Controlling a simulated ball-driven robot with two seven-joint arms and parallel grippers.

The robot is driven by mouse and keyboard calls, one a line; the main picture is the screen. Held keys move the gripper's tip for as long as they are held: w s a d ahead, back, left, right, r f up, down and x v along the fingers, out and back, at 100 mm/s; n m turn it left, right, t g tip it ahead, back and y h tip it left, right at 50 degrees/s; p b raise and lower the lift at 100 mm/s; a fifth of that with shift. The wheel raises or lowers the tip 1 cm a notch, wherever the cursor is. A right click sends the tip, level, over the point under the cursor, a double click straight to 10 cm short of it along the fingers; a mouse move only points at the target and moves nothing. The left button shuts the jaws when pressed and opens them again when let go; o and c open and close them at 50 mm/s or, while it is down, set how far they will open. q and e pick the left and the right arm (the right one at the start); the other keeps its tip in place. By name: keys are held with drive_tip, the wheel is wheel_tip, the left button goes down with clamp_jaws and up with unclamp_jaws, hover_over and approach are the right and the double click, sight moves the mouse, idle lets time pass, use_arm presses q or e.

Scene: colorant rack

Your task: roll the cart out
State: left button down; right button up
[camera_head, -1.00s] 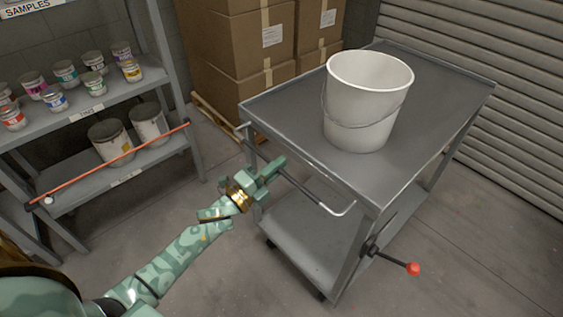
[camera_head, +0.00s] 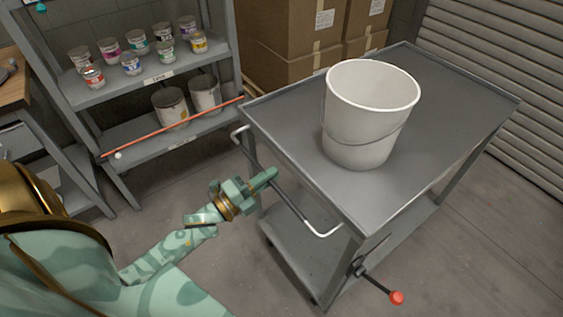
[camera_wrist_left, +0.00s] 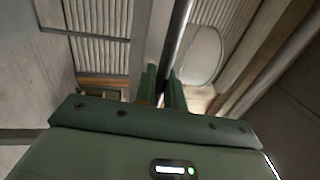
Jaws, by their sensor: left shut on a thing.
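The grey metal cart (camera_head: 455,95) stands right of centre in the head view, with a flat top and a lower shelf. A bar handle (camera_head: 303,218) runs along its near left side. My left gripper (camera_head: 266,180) is shut on this handle. In the left wrist view the bar passes between the fingers (camera_wrist_left: 166,85). A white bucket (camera_head: 365,125) with a wire bail stands upright on the cart's top. A lever with a red knob (camera_head: 397,297) sticks out low at the cart's near end. My right gripper is not in view.
Shelves (camera_head: 150,82) with several small paint cans and two larger cans stand at the left. An orange-red bar (camera_head: 170,128) crosses their lower front. Cardboard boxes (camera_head: 290,40) stand behind the cart, and a ribbed shutter (camera_head: 490,60) is at the right. Floor (camera_head: 200,265) shows clear in front.

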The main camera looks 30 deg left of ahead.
use_arm(q)
drive_tip(key=shift+r+v, duration=0.15)
drive_tip(key=shift+v, duration=0.85)
drive_tip(key=shift+r+v, duration=0.15)
drive_tip(key=shift+v, duration=0.85)
drive_tip(key=c, duration=1.6)
unclamp_jaws()
drive_tip(key=shift+c, duration=0.2)
drive_tip(key=v, duration=1.6)
drive_tip(key=shift+s, duration=0.2)
